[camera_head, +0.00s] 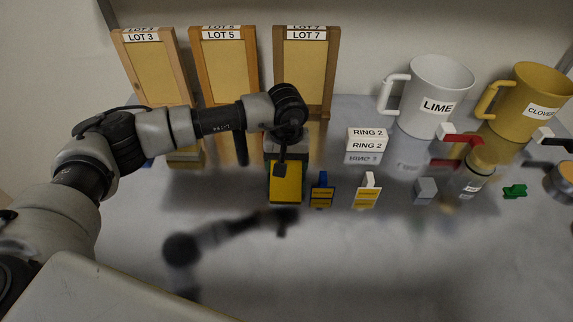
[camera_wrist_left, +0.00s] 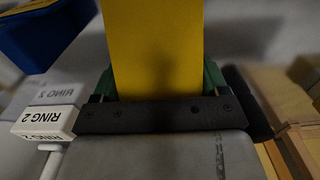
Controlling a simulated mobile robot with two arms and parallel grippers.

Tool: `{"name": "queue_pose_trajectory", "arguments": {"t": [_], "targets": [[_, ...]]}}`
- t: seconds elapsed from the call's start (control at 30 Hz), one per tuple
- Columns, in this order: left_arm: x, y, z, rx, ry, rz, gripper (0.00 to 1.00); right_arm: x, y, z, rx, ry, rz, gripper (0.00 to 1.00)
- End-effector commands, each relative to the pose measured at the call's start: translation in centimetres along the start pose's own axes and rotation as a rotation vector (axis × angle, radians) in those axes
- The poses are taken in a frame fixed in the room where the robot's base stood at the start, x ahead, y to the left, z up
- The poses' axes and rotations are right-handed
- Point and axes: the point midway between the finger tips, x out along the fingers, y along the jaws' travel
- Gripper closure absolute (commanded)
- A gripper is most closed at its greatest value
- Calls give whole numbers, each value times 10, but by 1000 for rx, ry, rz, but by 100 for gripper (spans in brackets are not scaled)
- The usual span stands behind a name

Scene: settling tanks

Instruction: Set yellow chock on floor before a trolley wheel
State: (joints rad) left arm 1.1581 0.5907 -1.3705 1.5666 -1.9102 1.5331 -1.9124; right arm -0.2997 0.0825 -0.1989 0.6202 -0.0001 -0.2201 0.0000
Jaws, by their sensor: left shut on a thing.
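The yellow chock (camera_head: 286,183) shows in the head view below the end of my left arm, as a flat yellow face with darker edges. My left gripper (camera_head: 283,167) is shut on it. In the left wrist view the yellow chock (camera_wrist_left: 158,45) fills the space between the green fingers of the left gripper (camera_wrist_left: 160,80). Its far end runs out of that picture. I cannot tell whether it touches the grey surface. No trolley wheel can be made out. My right gripper is not in view.
Wooden frames (camera_head: 305,72) stand along the back. A RING 2 block (camera_head: 367,138), a white LIME mug (camera_head: 430,98) and a yellow mug (camera_head: 530,100) are to the right. Small blue (camera_head: 322,189) and white (camera_head: 367,190) tagged pieces stand beside the chock. The grey surface (camera_head: 400,270) in front is clear.

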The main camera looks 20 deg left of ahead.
Motion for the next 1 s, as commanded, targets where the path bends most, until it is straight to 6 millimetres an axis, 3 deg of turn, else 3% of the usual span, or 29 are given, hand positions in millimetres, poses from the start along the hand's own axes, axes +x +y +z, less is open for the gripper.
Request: {"name": "queue_pose_trajectory", "arguments": {"t": [0.27,0.7,1.0], "targets": [[-37,3,0,4,6,4,61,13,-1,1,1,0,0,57],[-86,84,27,5,4,4,61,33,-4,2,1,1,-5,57],[-104,110,35,1,2,2,61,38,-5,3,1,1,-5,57]]}}
